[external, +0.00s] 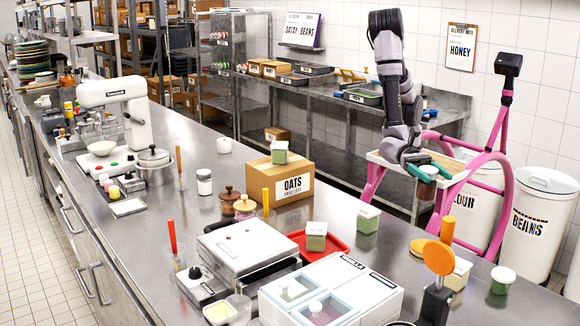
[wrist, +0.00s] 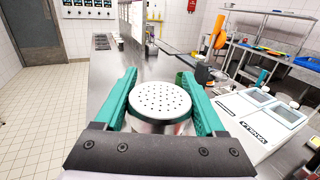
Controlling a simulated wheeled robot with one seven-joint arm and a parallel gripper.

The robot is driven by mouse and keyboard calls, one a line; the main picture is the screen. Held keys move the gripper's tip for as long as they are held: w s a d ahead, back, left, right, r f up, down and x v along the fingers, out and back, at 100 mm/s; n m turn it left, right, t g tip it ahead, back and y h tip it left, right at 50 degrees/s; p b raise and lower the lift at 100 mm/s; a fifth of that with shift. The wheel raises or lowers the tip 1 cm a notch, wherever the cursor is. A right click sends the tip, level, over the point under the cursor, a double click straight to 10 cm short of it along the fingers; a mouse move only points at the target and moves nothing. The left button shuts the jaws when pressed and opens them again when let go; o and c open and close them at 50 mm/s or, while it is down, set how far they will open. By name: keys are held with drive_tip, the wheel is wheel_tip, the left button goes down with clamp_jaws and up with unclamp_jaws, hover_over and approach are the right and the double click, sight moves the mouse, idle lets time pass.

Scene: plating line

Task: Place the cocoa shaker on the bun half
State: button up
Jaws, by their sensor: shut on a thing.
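The cocoa shaker (wrist: 160,100), with a white perforated lid and a shiny metal body, is upright between the teal fingers of my gripper (wrist: 160,108). In the external view my gripper (external: 424,172) is shut on it, high above the right end of the steel counter; a brownish part of the shaker (external: 428,171) shows below the fingers. A flat orange-brown round (external: 418,245) lies on the counter below and may be the bun half. It is partly hidden behind an upright orange disc, so I cannot tell for sure.
The orange disc (external: 439,257) stands on a black holder near the counter's front right. Green-filled containers (external: 368,219) stand nearby. A white lidded box (external: 330,290), a red tray (external: 318,241) and an OATS carton (external: 293,186) crowd the middle. White bins (external: 540,215) stand behind.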

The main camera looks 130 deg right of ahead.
drive_tip(key=shift+g, duration=0.3)
drive_tip(key=f, duration=0.5)
drive_tip(key=s+f, duration=0.1)
drive_tip(key=f, duration=0.4)
drive_tip(key=s+a+f, duration=0.1)
drive_tip(key=f, duration=0.4)
drive_tip(key=shift+s+f, duration=0.1)
drive_tip(key=shift+s, duration=0.05)
drive_tip(key=shift+f, duration=0.1)
drive_tip(key=o, duration=1.3)
drive_tip(key=shift+o, duration=0.9)
